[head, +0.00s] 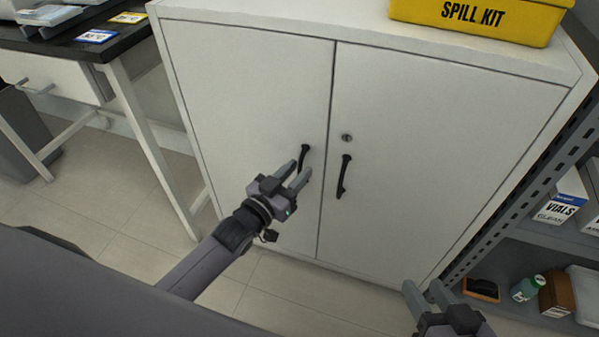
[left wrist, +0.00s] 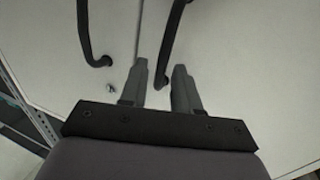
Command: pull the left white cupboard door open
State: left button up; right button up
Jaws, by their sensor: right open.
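The left white cupboard door (head: 245,100) stands closed, flush with the right door (head: 435,150). Its black bar handle (head: 304,155) is near the seam, partly behind my left gripper (head: 292,180). My left gripper is open, its fingers pointing at this handle. In the left wrist view the two fingers (left wrist: 160,80) are apart and the left door's handle (left wrist: 173,40) has one end showing between them. Whether the fingertips straddle the bar or stop short is unclear. My right gripper (head: 428,292) is open and empty at the lower right.
The right door has its own black handle (head: 344,176) and a round lock (head: 347,138) close by. A yellow spill kit box (head: 480,18) sits on the cupboard top. A desk (head: 95,45) stands at left, a metal shelf (head: 520,210) at right. Floor before the left door is clear.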

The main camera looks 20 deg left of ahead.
pick_arm(q)
jog(key=shift+x, duration=0.8)
jog(key=shift+c, duration=0.3)
grip_shut()
jog(key=shift+s, duration=0.1)
